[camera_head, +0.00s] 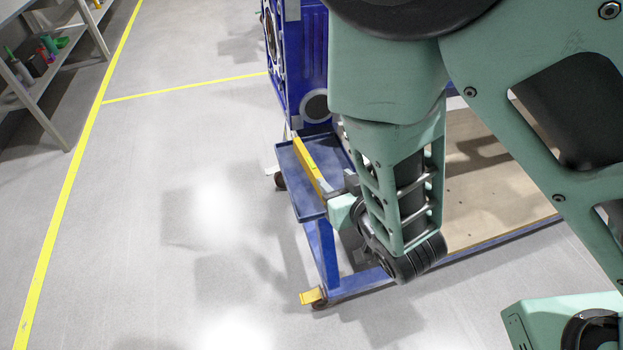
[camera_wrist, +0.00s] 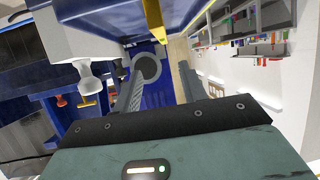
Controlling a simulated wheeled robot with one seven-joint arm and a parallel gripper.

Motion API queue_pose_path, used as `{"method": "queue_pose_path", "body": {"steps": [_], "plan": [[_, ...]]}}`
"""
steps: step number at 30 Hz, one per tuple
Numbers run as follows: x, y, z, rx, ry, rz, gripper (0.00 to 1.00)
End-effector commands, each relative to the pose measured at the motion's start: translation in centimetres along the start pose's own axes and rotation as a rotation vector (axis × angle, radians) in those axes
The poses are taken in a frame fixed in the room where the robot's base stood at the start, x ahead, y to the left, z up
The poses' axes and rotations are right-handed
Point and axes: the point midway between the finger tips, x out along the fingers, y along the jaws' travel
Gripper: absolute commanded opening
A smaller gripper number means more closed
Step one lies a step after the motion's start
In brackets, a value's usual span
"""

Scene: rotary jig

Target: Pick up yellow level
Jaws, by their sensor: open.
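The yellow level (camera_head: 309,160) is a long narrow bar at the blue tray (camera_head: 298,178) on the side of the jig. Its lower end in the head view comes close to my gripper (camera_head: 340,190), whose fingers are partly hidden behind my wrist and arm. In the wrist view, a yellow bar that looks like the level (camera_wrist: 155,22) shows at the top, beyond my fingertips. There my gripper (camera_wrist: 160,71) is open, its two dark fingers apart with nothing held between them. I cannot tell whether the level touches a finger.
The blue jig frame (camera_head: 300,60) rises behind the tray. A wooden board (camera_head: 490,190) lies right of my forearm. A caster foot with a yellow part (camera_head: 312,296) stands below the tray. A shelf (camera_head: 55,75) is far left. The floor on the left is clear.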

Motion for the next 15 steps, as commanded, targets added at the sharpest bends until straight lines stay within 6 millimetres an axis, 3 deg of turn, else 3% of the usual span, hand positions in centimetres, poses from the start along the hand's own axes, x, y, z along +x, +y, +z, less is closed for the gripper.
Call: {"method": "queue_pose_path", "body": {"steps": [15], "plan": [[6.9, -0.1, -0.1, -0.001, 0.000, 0.000, 0.42]]}}
